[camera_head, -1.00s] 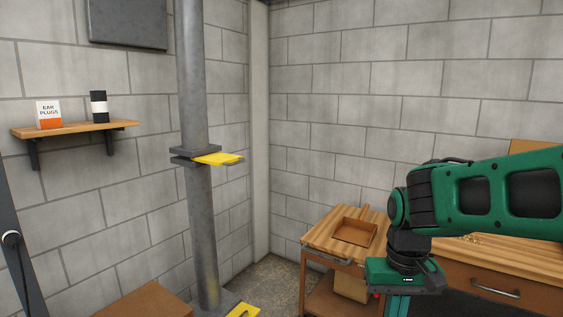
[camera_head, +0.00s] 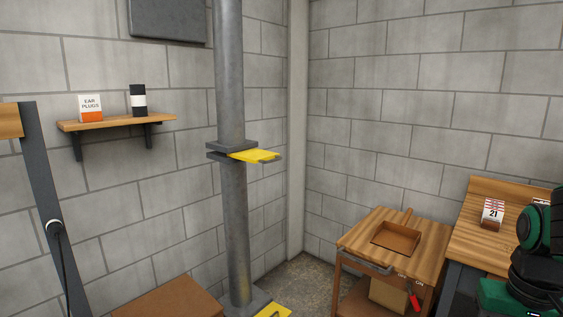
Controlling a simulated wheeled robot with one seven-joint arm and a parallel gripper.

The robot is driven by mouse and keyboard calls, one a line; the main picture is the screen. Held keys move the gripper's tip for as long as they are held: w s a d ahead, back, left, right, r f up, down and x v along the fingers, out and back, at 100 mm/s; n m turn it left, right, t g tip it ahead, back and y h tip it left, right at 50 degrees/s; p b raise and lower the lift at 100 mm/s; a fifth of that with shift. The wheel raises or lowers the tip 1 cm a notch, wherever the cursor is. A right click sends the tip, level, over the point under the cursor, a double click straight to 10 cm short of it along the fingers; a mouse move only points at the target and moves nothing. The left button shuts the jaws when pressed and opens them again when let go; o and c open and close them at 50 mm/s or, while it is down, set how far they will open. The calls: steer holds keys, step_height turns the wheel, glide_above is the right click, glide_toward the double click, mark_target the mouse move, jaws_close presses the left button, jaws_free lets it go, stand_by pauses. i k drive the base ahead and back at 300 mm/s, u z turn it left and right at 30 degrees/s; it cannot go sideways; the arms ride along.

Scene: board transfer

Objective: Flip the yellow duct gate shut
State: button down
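The yellow duct gate (camera_head: 254,156) is a flat plate in a grey flange on the vertical grey duct (camera_head: 233,200). It sticks out of the flange to the right. My gripper's fingers are out of view; only part of my green and black arm shows at the lower right edge, well apart from the gate.
A wooden cart with a tray (camera_head: 396,240) stands right of the duct, beside a workbench (camera_head: 480,232). A brown box (camera_head: 168,299) stands at the lower left. Floor shows between duct and cart.

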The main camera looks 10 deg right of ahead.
mark_target(255, 156)
steer(key=z, duration=0.05)
steer(key=i, duration=0.85)
steer(key=u, duration=0.7)
